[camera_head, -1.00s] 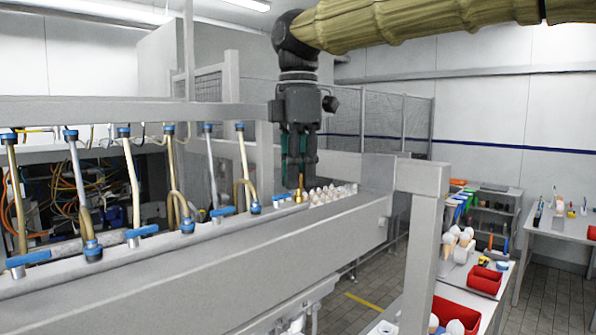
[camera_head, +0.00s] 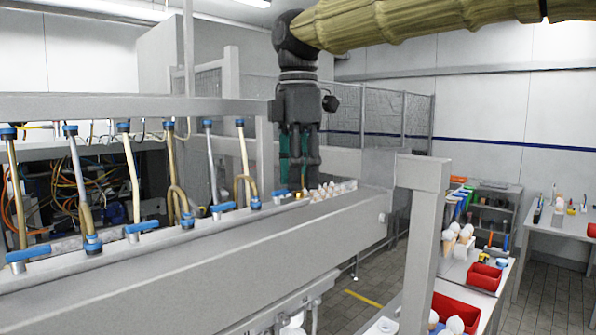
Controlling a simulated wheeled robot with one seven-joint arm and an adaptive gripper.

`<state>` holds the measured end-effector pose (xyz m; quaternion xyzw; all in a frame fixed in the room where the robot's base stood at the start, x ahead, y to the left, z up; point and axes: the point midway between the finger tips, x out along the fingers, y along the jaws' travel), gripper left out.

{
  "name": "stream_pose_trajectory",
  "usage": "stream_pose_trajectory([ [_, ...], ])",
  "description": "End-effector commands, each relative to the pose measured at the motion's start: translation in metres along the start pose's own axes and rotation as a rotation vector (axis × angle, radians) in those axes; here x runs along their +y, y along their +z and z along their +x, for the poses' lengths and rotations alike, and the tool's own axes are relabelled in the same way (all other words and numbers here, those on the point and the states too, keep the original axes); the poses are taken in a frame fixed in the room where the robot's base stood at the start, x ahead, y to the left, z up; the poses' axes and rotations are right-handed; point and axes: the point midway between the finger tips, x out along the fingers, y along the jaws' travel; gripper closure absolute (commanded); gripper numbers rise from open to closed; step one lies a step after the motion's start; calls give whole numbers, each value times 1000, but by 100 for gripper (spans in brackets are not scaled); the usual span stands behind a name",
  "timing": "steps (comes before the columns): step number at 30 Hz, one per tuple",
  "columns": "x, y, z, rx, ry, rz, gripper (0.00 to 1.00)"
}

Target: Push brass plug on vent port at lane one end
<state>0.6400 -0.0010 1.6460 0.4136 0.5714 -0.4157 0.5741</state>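My gripper (camera_head: 300,186) points straight down over the far right end of the long grey rail (camera_head: 270,235). Its dark fingers reach down to the top of the rail, beside the last blue valve handle (camera_head: 280,193). I cannot make out the brass plug now; the fingers may hide it. The vent port under the fingertips is also not visible. The fingers look close together, but I cannot tell whether anything is between them.
Several hoses with blue fittings (camera_head: 92,243) and valve handles line the rail to the left. Small pale pieces (camera_head: 330,190) sit just right of the fingers. A grey post (camera_head: 424,235) stands at the rail's right end. Red bins (camera_head: 455,312) are on a table at right.

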Motion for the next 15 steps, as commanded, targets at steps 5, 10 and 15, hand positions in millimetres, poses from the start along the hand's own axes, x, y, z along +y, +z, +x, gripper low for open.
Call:
stream_pose_trajectory([
  [5,0,0,0,0,0,0,61],
  [10,0,0,0,0,1,0,49],
  [15,0,0,0,0,1,0,49],
])
